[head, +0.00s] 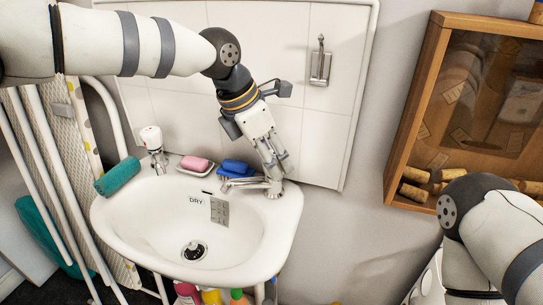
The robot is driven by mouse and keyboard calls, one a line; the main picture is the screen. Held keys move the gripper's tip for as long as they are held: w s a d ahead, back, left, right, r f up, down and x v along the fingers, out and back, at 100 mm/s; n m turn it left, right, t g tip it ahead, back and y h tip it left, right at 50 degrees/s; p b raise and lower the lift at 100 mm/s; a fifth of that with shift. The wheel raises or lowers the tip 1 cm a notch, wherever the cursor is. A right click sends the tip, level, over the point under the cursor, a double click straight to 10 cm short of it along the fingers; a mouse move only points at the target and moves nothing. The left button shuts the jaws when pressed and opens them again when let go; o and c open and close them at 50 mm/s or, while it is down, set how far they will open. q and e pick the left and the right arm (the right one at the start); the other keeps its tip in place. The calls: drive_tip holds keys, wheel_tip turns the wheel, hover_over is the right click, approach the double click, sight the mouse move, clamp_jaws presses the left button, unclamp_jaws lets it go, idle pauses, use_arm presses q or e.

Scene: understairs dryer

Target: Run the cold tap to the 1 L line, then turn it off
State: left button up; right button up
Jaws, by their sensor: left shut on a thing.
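The white basin (112,222) stands against the tiled wall. My left gripper (274,188) reaches down to the basin's back right corner and is shut on the cold tap, whose head it hides. The tap's metal spout (240,184) points left over the basin. I see no stream of water. A small grey marked plate (219,210) is on the basin's inner back wall, with the word DRY beside it; its marks are too small to read. The drain (194,250) shows at the bottom of the bowl. My right gripper is out of view.
A pink soap (195,163) in a dish and a blue brush (236,169) lie along the back rim. A teal rolled cloth (117,177) lies on the left rim. A wooden cabinet (418,95) hangs at right.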

use_arm(q)
drive_tip(key=n+p, duration=0.1)
drive_tip(key=n+t+p, duration=0.1)
drive_tip(key=n, duration=0.1)
drive_tip(key=shift+s+r+n+y, duration=0.15)
drive_tip(key=shift+r+n+y, duration=0.15)
drive_tip(key=shift+r+y, duration=0.1)
drive_tip(key=shift+d+f+n+t+p, duration=0.15)
drive_tip(key=shift+n+t+p, duration=0.15)
drive_tip(key=shift+n+p, duration=0.4)
drive_tip(key=shift+f+n+y, duration=0.2)
drive_tip(key=shift+n+y, duration=0.3)
drive_tip(key=shift+n, duration=0.4)
drive_tip(key=shift+f+n+y, duration=0.1)
drive_tip(key=shift+n+y, duration=0.4)
drive_tip(key=shift+n, duration=0.8)
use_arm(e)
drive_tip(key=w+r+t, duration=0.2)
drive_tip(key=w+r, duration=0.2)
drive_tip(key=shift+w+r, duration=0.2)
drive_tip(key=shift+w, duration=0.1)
use_arm(q)
drive_tip(key=shift+n, duration=0.3)
drive_tip(key=o, duration=1.2)
